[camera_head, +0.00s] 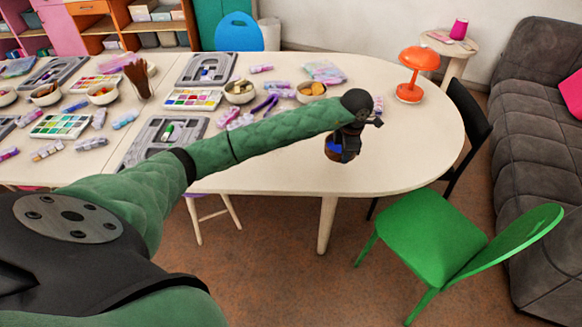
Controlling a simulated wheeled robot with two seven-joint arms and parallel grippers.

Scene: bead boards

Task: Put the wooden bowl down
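My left arm reaches across the table from the left. My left gripper (346,149) points down over the front right part of the table. A small brown wooden bowl (331,157) with blue contents shows at the gripper's left side. The gripper appears shut on its rim. The dark gripper hides much of the bowl, and I cannot tell whether the bowl touches the table. My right gripper is not in view.
The pale table (410,150) is clear around the gripper and to its right. An orange lamp (412,72) stands at the right end. A bowl with orange contents (311,90) and several bead packs lie behind the arm. A green chair (430,235) stands in front.

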